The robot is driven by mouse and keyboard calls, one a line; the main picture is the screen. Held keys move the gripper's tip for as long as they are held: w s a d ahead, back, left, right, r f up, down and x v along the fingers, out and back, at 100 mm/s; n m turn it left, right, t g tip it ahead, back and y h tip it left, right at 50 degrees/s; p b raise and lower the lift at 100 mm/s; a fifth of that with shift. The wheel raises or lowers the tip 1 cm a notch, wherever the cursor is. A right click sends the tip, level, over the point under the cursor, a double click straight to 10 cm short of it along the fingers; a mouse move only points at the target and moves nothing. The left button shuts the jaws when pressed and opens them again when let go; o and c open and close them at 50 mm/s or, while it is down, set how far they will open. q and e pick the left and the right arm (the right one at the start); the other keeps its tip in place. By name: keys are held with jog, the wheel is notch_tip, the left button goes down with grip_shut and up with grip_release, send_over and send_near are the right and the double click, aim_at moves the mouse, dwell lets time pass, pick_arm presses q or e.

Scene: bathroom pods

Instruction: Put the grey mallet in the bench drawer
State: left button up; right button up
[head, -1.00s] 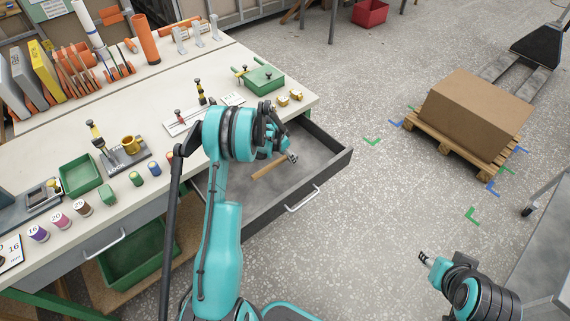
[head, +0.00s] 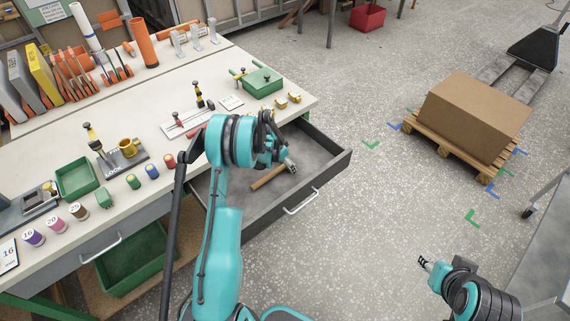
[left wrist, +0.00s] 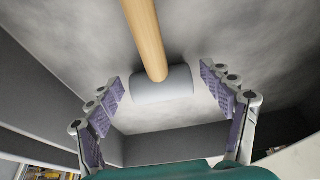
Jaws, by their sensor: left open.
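The mallet lies in the open bench drawer (head: 328,177), its wooden handle (head: 268,178) pointing toward the lower left in the head view. Its grey head (left wrist: 162,86) shows in the left wrist view, with the handle running to the top edge. My left gripper (head: 289,163) is over the drawer at the head end of the mallet. Its fingers (left wrist: 164,82) are open, one on each side of the grey head, with gaps visible. My right gripper (head: 424,262) is far off over the floor at lower right; it is too small to read.
A cardboard box (head: 475,115) sits on a pallet to the right. The floor between is clear.

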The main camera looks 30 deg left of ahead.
pick_arm(q)
jog(key=shift+r, duration=0.1)
jog(key=shift+r+p, duration=0.25)
jog(key=shift+p, duration=0.05)
jog(key=p+v, duration=0.3)
jog(key=v, duration=0.9)
notch_tip(320, 180, up, 10)
jog(key=n, duration=0.1)
send_over(278, 169)
jog(key=s+d, duration=0.4)
jog(key=d, duration=0.2)
jog(key=s+d+r+t+y, duration=0.1)
jog(key=s+d+r, duration=0.4)
jog(key=r, duration=0.1)
jog(key=s+d+r+n+t, duration=0.1)
jog(key=s+d, duration=0.3)
jog(key=s, duration=0.5)
jog(key=s+d+r+n+t, duration=0.1)
jog(key=s+d, duration=0.3)
jog(key=s, duration=0.5)
jog(key=shift+s+d+r+n, duration=0.15)
jog(key=shift+d+r+n, duration=0.1)
jog(key=shift+r+n, duration=0.5)
